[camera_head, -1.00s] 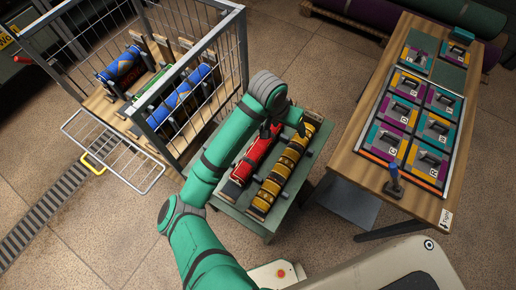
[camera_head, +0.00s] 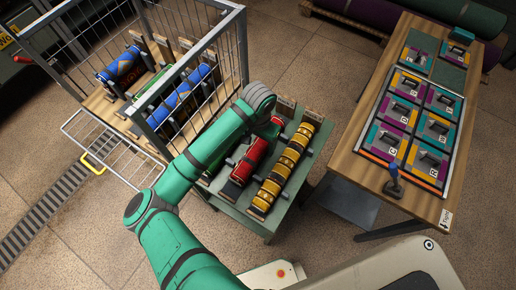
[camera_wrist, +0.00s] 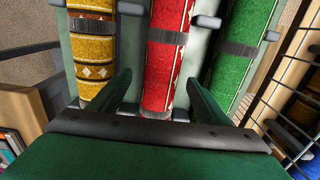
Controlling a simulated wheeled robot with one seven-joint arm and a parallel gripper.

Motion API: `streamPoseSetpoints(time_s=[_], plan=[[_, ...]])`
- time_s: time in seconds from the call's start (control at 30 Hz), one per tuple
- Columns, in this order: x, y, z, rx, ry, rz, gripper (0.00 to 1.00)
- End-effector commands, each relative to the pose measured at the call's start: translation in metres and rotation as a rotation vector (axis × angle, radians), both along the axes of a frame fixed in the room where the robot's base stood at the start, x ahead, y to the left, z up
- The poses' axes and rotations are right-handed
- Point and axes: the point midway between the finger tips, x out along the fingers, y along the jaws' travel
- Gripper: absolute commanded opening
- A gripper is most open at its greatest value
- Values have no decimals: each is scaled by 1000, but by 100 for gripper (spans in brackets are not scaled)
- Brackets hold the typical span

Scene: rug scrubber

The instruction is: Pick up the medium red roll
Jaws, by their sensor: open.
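The red roll (camera_head: 250,161) lies on the green bench between a yellow patterned roll (camera_head: 281,168) and a green roll (camera_head: 209,178). In the wrist view the red roll (camera_wrist: 166,62) has a grey band around it and runs between my gripper's two fingers. My gripper (camera_wrist: 159,83) is open above the red roll, with one finger on each side and visible gaps between fingers and roll. The yellow roll (camera_wrist: 92,50) is left of the fingers and the green roll (camera_wrist: 238,50) is right of them. In the head view my forearm hides part of the red and green rolls.
A wire cage cart (camera_head: 243,60) with blue rolls (camera_head: 122,66) stands at the left of the bench (camera_head: 262,228). A wooden table (camera_head: 440,205) with coloured lettered panels stands at the right. Grey holders on the bench flank the rolls.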

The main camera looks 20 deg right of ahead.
Motion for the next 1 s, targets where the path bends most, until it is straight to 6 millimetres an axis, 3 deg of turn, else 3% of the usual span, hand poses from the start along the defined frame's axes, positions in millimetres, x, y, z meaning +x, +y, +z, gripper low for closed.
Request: streamPoseSetpoints(time_s=[0.3,0.6,0.83,1.0], plan=[[1,2,-40,2,1,2,70],[2,1,-44,0,0,1,70],[2,1,-44,0,0,1,15],[2,1,-43,-1,-1,1,15]])
